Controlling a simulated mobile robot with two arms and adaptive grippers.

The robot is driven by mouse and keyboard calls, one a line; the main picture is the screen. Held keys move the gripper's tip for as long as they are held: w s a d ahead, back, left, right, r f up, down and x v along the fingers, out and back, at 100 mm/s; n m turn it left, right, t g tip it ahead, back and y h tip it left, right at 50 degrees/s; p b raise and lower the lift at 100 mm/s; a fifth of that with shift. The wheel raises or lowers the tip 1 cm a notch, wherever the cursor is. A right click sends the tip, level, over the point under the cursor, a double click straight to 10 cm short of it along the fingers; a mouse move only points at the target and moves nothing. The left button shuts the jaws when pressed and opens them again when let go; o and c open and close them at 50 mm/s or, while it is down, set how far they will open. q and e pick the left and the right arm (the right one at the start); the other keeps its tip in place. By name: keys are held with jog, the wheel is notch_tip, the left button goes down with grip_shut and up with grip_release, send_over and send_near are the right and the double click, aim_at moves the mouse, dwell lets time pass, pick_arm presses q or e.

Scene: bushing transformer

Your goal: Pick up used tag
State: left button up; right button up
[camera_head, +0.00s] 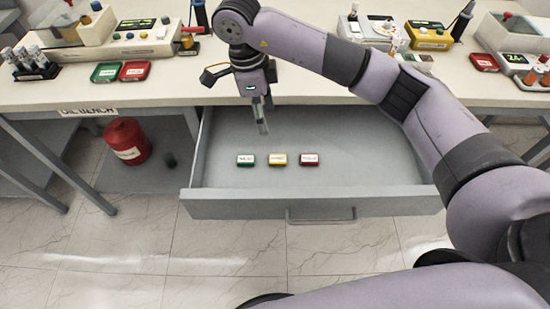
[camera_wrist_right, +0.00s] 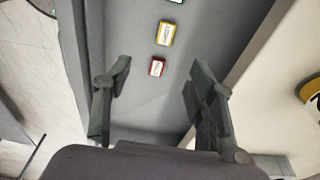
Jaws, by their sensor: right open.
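Three small tags lie in a row on the floor of the open grey drawer: a green tag (camera_head: 246,160), a yellow tag (camera_head: 278,160) and a red tag (camera_head: 309,160). Their labels are too small to read, so I cannot tell which is the used tag. My right gripper (camera_head: 264,129) hangs over the drawer behind the tags, apart from them. In the right wrist view its fingers (camera_wrist_right: 160,74) are spread and empty. The red tag (camera_wrist_right: 157,67) and yellow tag (camera_wrist_right: 166,33) show beyond them; the green tag (camera_wrist_right: 175,1) is cut off at the top. My left gripper is not in view.
The drawer (camera_head: 318,207) is pulled out below the bench (camera_head: 185,91), with walls around the tags. Green (camera_head: 105,72) and red (camera_head: 135,70) trays and instruments stand on the bench. A red canister (camera_head: 127,141) is below left. The drawer's right side is clear.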

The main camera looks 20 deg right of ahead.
jog(key=f, duration=0.1)
jog(key=p, duration=0.1)
send_over(278, 158)
jog(key=a, duration=0.2)
notch_tip(278, 158, down, 12)
jog(key=shift+s+f, duration=0.1)
jog(key=shift+f, duration=0.05)
jog(key=shift+d+f, duration=0.2)
jog(key=shift+f, duration=0.15)
jog(key=f, duration=0.2)
jog(key=d+f+p, duration=0.1)
jog(key=f, duration=0.1)
jog(key=shift+d+f, duration=0.1)
jog(key=shift+f, duration=0.05)
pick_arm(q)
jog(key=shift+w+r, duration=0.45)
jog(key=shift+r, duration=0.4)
pick_arm(e)
jog(key=c, duration=0.9)
